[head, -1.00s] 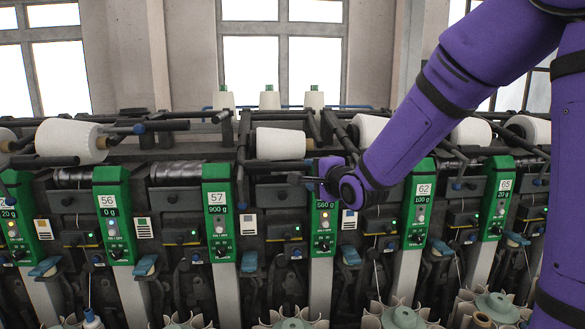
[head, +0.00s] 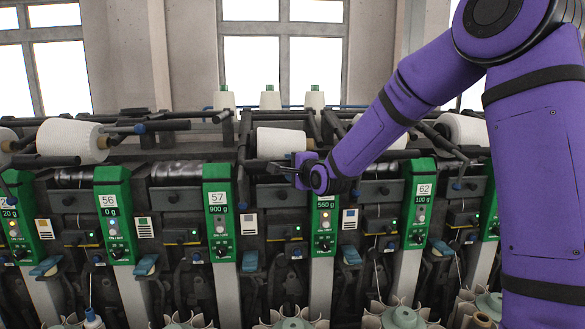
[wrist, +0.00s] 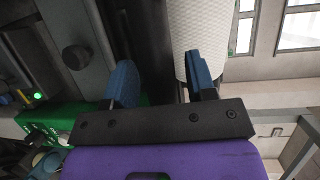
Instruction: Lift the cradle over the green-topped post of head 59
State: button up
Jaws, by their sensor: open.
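The green-topped post (head: 323,238) between 57 and 62 shows 560 g; my wrist hides its number plate. A white cone (head: 281,141) sits in the cradle (head: 258,166) above and left of this post. The cradle is a dark arm, partly hidden by my gripper. My gripper (head: 283,168) is beside the cradle, just below the cone. In the wrist view my gripper (wrist: 160,75) is open, its two blue fingers apart with a dark bar (wrist: 155,40) seen between them. The cone (wrist: 200,32) is behind the right finger. I cannot tell whether the fingers touch anything.
Post 57 (head: 217,220) stands left and post 62 (head: 420,210) right, both green-topped. Another cone (head: 70,140) lies on the cradle at far left. Cones (head: 270,98) stand on top of the machine behind. Cone holders (head: 400,314) line the bottom.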

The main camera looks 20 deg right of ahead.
jog(key=shift+w, duration=0.1)
grip_shut()
notch_tip(320, 180, up, 12)
jog(key=s, duration=0.2)
jog(key=shift+a, duration=0.25)
jog(key=shift+s+f, duration=0.1)
grip_release()
